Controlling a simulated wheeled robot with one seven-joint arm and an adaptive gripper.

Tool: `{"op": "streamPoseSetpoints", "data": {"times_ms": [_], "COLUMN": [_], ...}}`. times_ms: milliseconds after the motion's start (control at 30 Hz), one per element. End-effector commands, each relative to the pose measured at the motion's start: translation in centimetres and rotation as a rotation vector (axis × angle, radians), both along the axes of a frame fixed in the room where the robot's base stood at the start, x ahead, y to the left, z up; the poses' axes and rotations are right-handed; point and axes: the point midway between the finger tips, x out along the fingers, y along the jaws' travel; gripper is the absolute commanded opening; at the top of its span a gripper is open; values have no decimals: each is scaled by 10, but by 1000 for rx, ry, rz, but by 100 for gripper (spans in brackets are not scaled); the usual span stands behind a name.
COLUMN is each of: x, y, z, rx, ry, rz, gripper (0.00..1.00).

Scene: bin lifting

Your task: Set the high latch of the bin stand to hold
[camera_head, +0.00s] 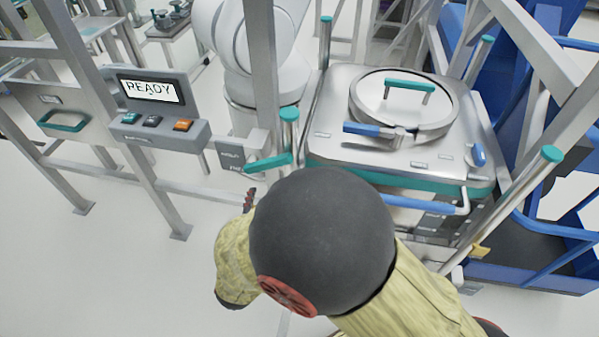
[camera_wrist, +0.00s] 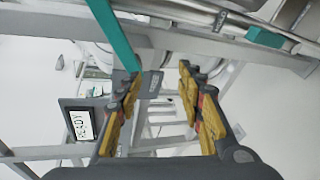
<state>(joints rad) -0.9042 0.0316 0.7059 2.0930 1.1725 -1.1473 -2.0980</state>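The latch (camera_head: 268,163) has a teal lever lying roughly level on the left post of the bin stand, beside a small grey label plate (camera_head: 236,155) whose writing I cannot read. In the wrist view a teal bar (camera_wrist: 112,32), which looks like this lever, slants down from the top to beside the left finger. My gripper (camera_wrist: 160,88) is open, its yellow-padded fingers apart with nothing clearly between them. In the head view only a fingertip (camera_head: 249,199) shows, just below the lever; my arm hides the rest. I cannot tell whether finger and lever touch.
A grey panel (camera_head: 160,110) reading READY, with several buttons, stands left of the latch. The steel bin (camera_head: 335,110) with a round lid is at the right. Metal posts and a blue frame (camera_head: 480,60) surround it. Floor at the left front is clear.

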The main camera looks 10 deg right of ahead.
Motion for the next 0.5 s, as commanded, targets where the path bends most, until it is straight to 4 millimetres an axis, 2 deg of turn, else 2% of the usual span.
{"op": "streamPoseSetpoints", "data": {"times_ms": [33,100,233,300,500], "x": [1,1,-2,-2,11], "y": [-16,-34,-50,-52,-57], "z": [17,40,70,76,74], "rx": [-70,-166,-309,-355,-373], "ry": [-56,-119,-193,-206,-197], "rz": [-40,-91,-143,-145,-143], "gripper": [38,38,38,38,38]}}
